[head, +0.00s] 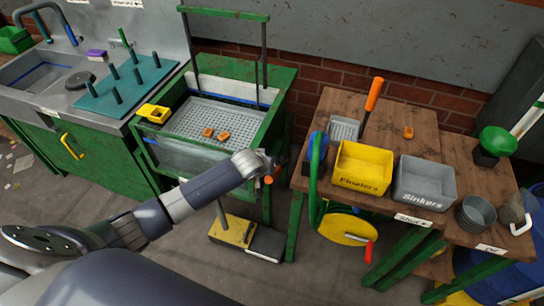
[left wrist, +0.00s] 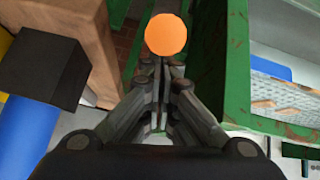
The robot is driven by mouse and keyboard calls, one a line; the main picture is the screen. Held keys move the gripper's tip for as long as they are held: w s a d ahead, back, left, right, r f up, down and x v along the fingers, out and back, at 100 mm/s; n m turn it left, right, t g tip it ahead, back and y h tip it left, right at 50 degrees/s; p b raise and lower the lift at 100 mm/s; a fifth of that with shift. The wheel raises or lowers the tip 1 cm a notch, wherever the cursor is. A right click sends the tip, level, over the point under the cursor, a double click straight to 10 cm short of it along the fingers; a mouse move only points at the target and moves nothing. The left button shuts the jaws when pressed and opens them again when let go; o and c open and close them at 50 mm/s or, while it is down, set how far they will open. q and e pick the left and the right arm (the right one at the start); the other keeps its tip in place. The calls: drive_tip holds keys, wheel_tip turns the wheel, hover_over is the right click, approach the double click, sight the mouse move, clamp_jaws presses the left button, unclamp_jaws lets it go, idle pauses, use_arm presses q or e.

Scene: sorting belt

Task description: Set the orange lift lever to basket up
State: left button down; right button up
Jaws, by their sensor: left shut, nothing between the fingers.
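The orange lift lever shows as a round orange knob (left wrist: 166,34) just past my fingertips in the left wrist view; its shaft is hidden. In the head view a small bit of the orange knob (head: 268,180) shows at the end of my left arm. My left gripper (head: 275,165) is beside the green tank's right side. Its fingers (left wrist: 160,68) are shut and empty; I cannot tell whether they touch the knob. The grey perforated basket (head: 212,112) sits inside the green-framed tank (head: 262,118), with two orange blocks on it. My right gripper is not in view.
A wooden table (head: 400,115) stands to the right with a yellow Floaters bin (head: 362,168) and a grey Sinkers bin (head: 424,183). A sink counter (head: 30,95) is at left.

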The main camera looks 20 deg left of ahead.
use_arm(q)
drive_tip(key=shift+s+d+f+t, duration=0.1)
drive_tip(key=shift+s+f+t, duration=0.2)
drive_tip(key=shift+s+f, duration=1.1)
drive_tip(key=shift+f, duration=0.25)
drive_tip(key=shift+s+f, duration=0.35)
drive_tip(key=shift+f, duration=0.3)
drive_tip(key=shift+s+f, duration=0.1)
drive_tip(key=r+p, duration=0.1)
drive_tip(key=w+r+p, duration=0.1)
drive_tip(key=r, duration=0.1)
drive_tip(key=w+a+r+p, duration=0.1)
drive_tip(key=r, duration=0.1)
drive_tip(key=shift+w+r, duration=0.1)
drive_tip(key=shift+w, duration=0.1)
drive_tip(key=b+v, duration=0.1)
drive_tip(key=v, duration=0.8)
drive_tip(key=shift+s, duration=0.3)
